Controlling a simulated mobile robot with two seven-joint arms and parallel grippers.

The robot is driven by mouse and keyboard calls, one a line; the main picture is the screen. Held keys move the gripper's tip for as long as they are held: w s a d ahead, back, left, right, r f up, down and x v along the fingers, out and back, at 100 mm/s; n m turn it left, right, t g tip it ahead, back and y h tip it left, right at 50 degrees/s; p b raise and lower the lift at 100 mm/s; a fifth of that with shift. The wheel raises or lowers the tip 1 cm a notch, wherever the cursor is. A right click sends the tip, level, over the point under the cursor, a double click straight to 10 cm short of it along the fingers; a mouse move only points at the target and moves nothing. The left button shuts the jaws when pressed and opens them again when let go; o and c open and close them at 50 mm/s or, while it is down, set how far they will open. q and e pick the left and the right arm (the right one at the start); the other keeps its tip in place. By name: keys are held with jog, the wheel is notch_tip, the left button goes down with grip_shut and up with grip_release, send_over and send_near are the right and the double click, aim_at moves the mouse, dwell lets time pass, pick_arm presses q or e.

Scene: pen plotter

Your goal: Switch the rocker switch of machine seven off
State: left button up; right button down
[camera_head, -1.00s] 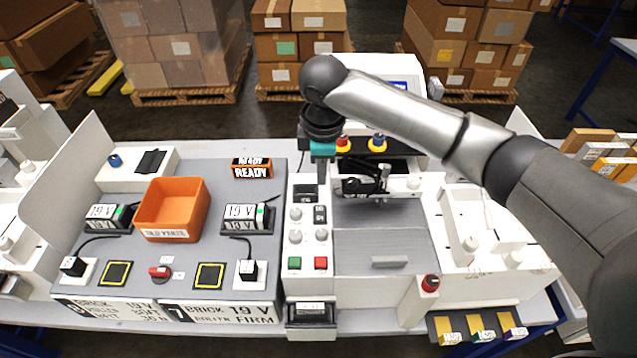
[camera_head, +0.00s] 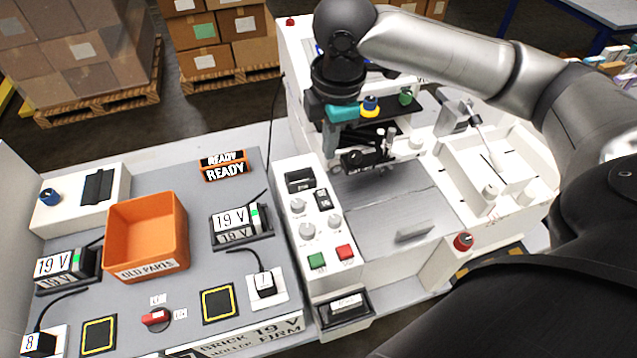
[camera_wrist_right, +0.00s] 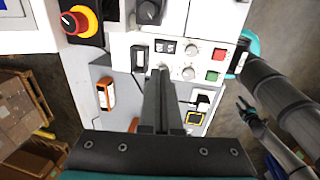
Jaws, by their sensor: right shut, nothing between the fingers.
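The white control panel in the head view carries a small black rocker switch (camera_head: 322,199) with white marks, beside two of the grey knobs (camera_head: 298,206). It also shows in the wrist view (camera_wrist_right: 165,46); which side is pressed is too small to tell. I cannot read a machine number on this panel. My right gripper (camera_head: 332,168) points down near the panel's far end, shut and empty. In the wrist view its closed fingertips (camera_wrist_right: 158,70) appear just beside the rocker; contact cannot be told.
Green (camera_head: 317,261) and red (camera_head: 345,252) buttons sit at the panel's near end. A dark display window (camera_head: 300,180) is by the rocker. A red-and-yellow emergency knob (camera_wrist_right: 80,22) shows in the wrist view. An orange bin (camera_head: 146,235) stands left.

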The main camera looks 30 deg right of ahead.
jog(key=b, duration=0.2)
send_near(323, 193)
jog(key=f, duration=0.4)
jog(key=w+f, duration=0.1)
jog(key=f, duration=0.1)
jog(key=shift+w+f, duration=0.1)
jog(key=shift+f, duration=0.3)
pick_arm(q)
jog(key=shift+w+a+f, duration=0.15)
jog(key=shift+w+f, duration=0.1)
jog(key=shift+f, duration=0.55)
jog(key=shift+r+p, duration=0.1)
jog(key=shift+p, duration=0.2)
